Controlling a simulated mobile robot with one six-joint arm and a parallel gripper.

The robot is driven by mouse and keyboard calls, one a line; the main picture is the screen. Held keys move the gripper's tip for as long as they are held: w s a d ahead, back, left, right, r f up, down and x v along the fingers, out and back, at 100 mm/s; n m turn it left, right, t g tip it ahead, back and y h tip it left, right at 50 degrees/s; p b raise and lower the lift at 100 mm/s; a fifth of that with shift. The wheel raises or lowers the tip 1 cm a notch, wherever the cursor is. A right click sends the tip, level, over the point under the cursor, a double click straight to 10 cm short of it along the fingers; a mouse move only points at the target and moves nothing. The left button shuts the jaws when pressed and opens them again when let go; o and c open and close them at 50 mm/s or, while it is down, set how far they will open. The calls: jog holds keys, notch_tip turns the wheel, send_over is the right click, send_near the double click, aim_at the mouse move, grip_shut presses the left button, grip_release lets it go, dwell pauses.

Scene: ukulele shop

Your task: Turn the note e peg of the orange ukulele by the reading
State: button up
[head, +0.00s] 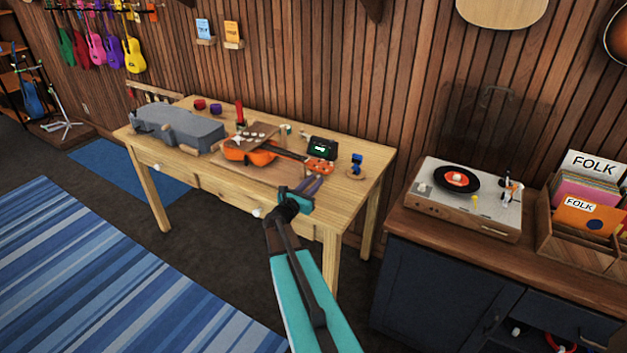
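The orange ukulele (250,153) lies flat on the wooden workbench, its body to the left. Its dark neck runs right to an orange headstock with small pale pegs; I cannot tell which peg is note e. A small black tuner (321,149) with a lit green display stands just behind the headstock; its reading is too small to make out. My gripper (311,184), with purple fingers, is over the bench's front right part, in front of the headstock and apart from it. The fingers look parted, with nothing seen between them.
The workbench (350,190) also bears a grey case (178,128) at left, a red bottle (239,113), small cups and a blue item (356,164) right of the tuner. A cabinet with a record player (465,200) stands to the right. The bench's front right corner is clear.

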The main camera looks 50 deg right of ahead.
aim_at(318, 176)
jog(key=shift+x, duration=1.1)
grip_shut()
jog(key=shift+a, duration=0.5)
jog(key=shift+d, duration=0.5)
jog(key=shift+f, duration=0.1)
